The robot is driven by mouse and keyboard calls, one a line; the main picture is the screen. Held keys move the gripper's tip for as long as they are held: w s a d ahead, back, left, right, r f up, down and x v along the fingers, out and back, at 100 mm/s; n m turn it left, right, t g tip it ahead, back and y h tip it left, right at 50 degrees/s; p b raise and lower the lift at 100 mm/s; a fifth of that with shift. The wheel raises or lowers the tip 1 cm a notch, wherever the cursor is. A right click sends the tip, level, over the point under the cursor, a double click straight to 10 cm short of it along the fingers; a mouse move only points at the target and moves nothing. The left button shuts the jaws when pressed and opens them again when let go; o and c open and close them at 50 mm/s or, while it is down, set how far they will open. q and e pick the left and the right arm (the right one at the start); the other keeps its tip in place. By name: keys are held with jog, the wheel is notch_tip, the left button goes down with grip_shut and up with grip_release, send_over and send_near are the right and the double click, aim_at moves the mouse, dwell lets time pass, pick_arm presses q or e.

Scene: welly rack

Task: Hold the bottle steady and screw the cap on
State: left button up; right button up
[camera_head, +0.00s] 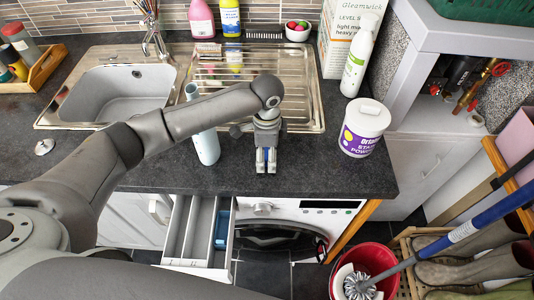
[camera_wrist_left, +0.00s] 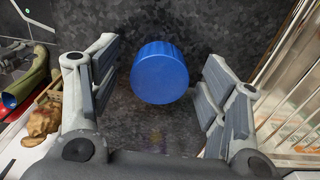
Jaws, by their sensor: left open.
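A pale blue bottle (camera_head: 206,147) stands on the dark counter in front of the sink's drainer. My left arm crosses in front of its middle, and its narrow upper part shows above the arm. My left gripper (camera_head: 266,162) points down over the counter, to the right of the bottle and apart from it. In the left wrist view the gripper (camera_wrist_left: 160,95) is open, with a round blue cap (camera_wrist_left: 159,73) on the counter between its spread fingers. I see no contact between fingers and cap. In the head view the cap is mostly hidden by the gripper. My right gripper is not in view.
A white stain powder tub (camera_head: 361,130) and a white spray bottle (camera_head: 357,58) stand right of the drainer (camera_head: 300,110). An open drawer (camera_head: 172,235) juts out below the counter. A red mop bucket (camera_head: 390,260) is on the floor. The counter between gripper and tub is clear.

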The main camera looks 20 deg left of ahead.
pick_arm(q)
jog(key=shift+c, duration=0.4)
jog(key=c, duration=0.7)
jog(key=shift+r, duration=0.15)
jog(key=shift+r+b, duration=0.5)
jog(key=shift+r, duration=0.1)
jog(key=s+a+r+b, duration=0.1)
jog(key=s+r+b, duration=0.1)
jog(key=s+r, duration=0.9)
jog(key=s, duration=0.3)
jog(key=shift+r, duration=0.3)
